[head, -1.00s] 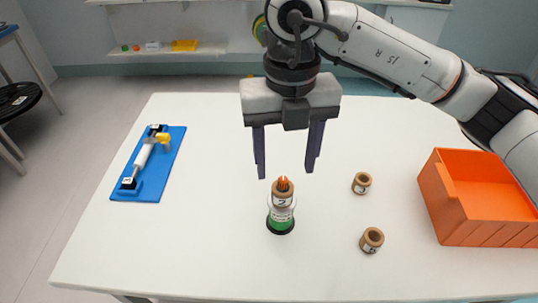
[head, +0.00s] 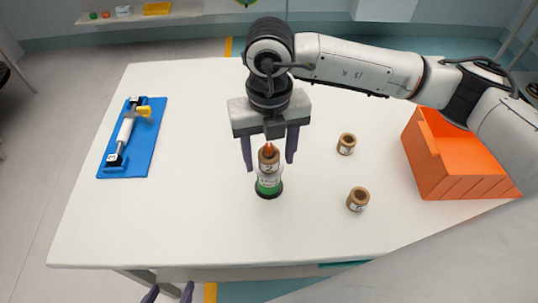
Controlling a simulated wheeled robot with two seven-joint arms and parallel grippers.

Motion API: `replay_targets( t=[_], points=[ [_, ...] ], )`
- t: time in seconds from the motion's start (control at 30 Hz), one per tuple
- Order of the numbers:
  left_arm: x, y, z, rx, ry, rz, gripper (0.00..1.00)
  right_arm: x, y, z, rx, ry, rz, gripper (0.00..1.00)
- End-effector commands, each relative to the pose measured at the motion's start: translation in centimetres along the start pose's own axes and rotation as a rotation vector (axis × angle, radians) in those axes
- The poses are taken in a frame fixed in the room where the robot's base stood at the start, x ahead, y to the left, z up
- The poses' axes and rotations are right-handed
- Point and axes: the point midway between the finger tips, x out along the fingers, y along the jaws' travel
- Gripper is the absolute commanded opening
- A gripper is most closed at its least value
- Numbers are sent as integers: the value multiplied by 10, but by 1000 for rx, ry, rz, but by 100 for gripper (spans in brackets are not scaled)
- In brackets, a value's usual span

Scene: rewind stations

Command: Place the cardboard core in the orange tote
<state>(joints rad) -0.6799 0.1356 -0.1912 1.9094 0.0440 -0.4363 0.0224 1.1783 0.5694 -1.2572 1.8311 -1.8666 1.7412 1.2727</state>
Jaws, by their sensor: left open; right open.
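A brown cardboard core (head: 268,158) with a white label sits at the top of an upright post with an orange tip and a green, black-footed lower part (head: 269,187). My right gripper (head: 270,166) is open above the post, one finger on each side of the core, with gaps visible. Two more brown cores lie loose on the table: one (head: 346,144) further back, one (head: 357,199) nearer the front. The orange tote (head: 462,180) stands at the table's right, partly hidden by my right arm. My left gripper (head: 168,291) shows only its fingertips, apart, at the bottom edge.
A blue board (head: 146,160) with a white cylinder and a yellow part lies at the left of the white table (head: 195,215). The table between the board and the post is bare. A shelf (head: 185,14) with small items is on the back wall.

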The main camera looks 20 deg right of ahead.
Motion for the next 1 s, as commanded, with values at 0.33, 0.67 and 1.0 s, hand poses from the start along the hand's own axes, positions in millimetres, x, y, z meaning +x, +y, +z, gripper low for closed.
replay_targets(
  t=[0.33,0.67,1.0],
  points=[
    [0,0,-1,0,2,0,61,1,0,0,0,-1,0,34],
    [-1,0,4,-1,-6,0,61,0,0,0,0,-1,1,9],
    [3,0,9,-1,-8,0,61,-45,1,2,0,-8,3,9]
  ],
)
